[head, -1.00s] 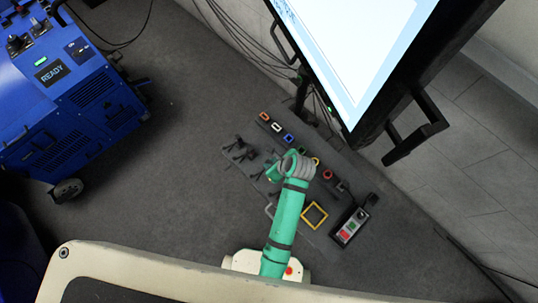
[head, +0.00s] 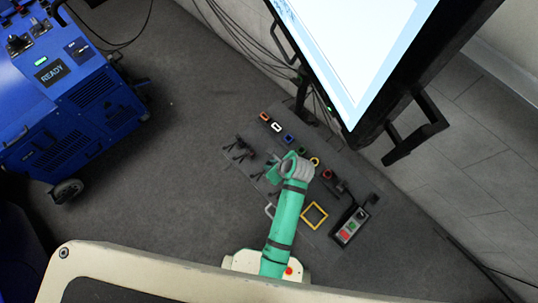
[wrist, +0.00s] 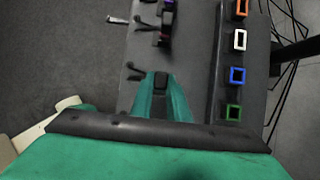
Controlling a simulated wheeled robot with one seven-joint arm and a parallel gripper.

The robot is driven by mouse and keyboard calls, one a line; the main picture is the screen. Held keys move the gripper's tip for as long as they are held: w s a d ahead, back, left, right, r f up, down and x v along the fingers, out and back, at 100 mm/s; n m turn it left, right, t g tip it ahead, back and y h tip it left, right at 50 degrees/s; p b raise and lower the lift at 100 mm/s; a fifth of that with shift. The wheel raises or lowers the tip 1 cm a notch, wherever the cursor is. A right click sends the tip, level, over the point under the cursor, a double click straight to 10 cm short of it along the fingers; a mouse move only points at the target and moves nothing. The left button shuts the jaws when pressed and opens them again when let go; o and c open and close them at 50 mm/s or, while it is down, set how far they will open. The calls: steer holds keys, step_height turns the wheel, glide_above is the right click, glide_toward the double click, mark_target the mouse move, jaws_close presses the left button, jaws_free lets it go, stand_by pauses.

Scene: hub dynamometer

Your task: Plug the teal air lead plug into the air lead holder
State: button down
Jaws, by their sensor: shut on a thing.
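My gripper (wrist: 161,95) shows in the wrist view, its two teal fingers closed on a small piece with a dark top (wrist: 161,81). I take this for the air lead plug; its teal part cannot be told apart from the fingers. In the head view my gripper (head: 274,172) hangs over the left-middle part of the grey board. Square coloured sockets, orange (wrist: 241,8), white (wrist: 240,40), blue (wrist: 237,75) and green (wrist: 234,112), stand in a row to the right of the fingers. I cannot tell which fitting is the air lead holder.
Dark hooks (head: 240,150) stand along the board's left side. A purple and red item (wrist: 167,22) sits ahead of the fingers. A yellow square frame (head: 314,216) and a button box (head: 350,226) are at the lower right. A large screen (head: 355,45) overhangs the back.

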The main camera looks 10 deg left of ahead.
steer(key=shift+f, duration=1.45)
steer(key=c, duration=1.6)
jaws_free()
steer(key=v, duration=1.1)
steer(key=shift+f, duration=0.15)
